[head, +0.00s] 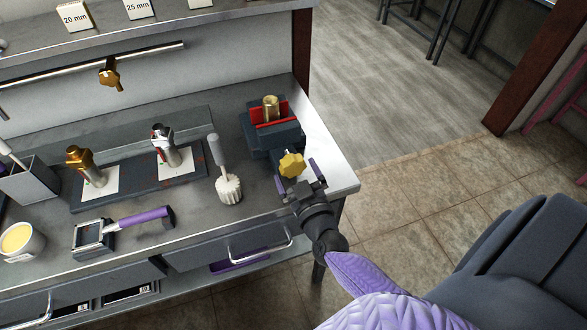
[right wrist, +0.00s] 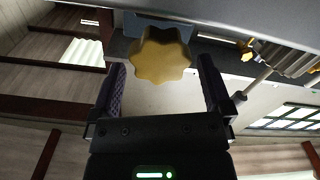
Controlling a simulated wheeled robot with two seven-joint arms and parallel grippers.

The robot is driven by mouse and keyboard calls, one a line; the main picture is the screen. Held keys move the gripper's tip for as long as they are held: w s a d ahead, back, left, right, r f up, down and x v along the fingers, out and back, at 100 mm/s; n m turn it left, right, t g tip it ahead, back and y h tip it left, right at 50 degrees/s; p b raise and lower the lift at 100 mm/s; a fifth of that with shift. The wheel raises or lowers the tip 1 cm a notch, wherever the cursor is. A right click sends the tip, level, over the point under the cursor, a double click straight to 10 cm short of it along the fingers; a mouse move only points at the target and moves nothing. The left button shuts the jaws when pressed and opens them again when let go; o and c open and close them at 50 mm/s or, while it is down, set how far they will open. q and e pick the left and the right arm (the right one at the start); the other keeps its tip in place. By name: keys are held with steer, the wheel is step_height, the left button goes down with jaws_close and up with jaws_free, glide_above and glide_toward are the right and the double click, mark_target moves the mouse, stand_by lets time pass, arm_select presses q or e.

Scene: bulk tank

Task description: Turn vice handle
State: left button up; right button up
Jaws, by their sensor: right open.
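The vice (head: 270,131) is dark blue-grey with red jaw faces and stands at the right end of the bench. A brass cylinder (head: 270,108) stands upright between its jaws. The yellow lobed vice handle (head: 292,165) is on the vice's near side. It also shows in the right wrist view (right wrist: 162,57), just beyond and between the fingertips. My right gripper (head: 298,179) is open at the handle, with one dark purple finger on each side. It also shows in the right wrist view (right wrist: 159,72). I cannot tell whether the fingers touch the handle. My left gripper is not in view.
A dark board (head: 125,172) with two valve fittings lies farther left. A purple-handled tool (head: 125,226) lies near the front edge. A drawer handle (head: 260,251) projects below. Floor right of the bench is clear.

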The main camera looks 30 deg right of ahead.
steer(key=shift+x, duration=1.1)
steer(key=c, duration=1.1)
steer(key=shift+m, duration=0.3)
